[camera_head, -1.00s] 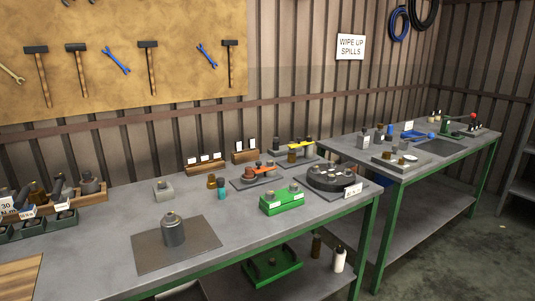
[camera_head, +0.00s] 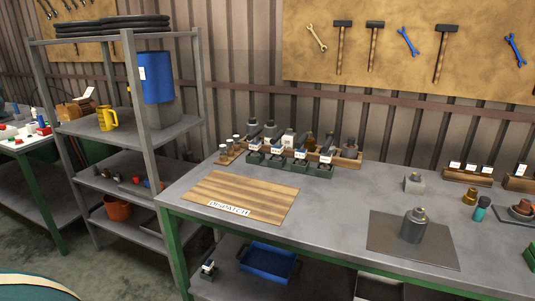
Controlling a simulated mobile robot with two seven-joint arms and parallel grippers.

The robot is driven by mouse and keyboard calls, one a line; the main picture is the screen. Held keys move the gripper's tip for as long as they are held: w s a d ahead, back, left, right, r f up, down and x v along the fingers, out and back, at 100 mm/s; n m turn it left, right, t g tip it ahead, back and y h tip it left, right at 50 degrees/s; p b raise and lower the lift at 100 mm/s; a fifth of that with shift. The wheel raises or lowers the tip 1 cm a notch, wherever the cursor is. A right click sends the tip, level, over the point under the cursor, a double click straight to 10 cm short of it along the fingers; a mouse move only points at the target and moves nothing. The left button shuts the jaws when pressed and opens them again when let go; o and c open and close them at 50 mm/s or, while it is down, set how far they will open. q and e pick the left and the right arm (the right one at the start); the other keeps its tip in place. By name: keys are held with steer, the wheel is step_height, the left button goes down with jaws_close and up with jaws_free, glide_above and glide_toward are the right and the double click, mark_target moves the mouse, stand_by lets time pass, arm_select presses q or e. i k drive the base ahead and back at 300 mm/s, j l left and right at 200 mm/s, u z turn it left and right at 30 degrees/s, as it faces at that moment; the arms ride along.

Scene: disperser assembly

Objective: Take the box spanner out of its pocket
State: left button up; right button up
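Neither of my grippers is in view. A dark green row of labelled pockets (camera_head: 318,170) stands on the workbench behind the wooden dispatch board. Dark grey tool shapes (camera_head: 270,130) and brown ones rise behind the row, in or beside a wooden rack (camera_head: 347,160). I cannot tell which of these, if any, is the box spanner; they are too small and overlap.
The wooden board (camera_head: 210,190) marked DISPATCH lies clear at the bench's left end. A grey block (camera_head: 414,183), a small brown part (camera_head: 469,196) and a teal bottle (camera_head: 482,210) stand toward the right. A metal shelf (camera_head: 155,130) stands left of the bench. Wrenches and hammers hang behind.

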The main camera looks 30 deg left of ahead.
mark_target(325, 157)
steer(key=u, duration=0.55)
steer(key=i+j, duration=0.15)
steer(key=i, duration=0.2)
steer(key=i+j+z, duration=0.15)
steer(key=i+z, duration=0.25)
steer(key=i+j+z, duration=0.2)
steer(key=z, duration=0.25)
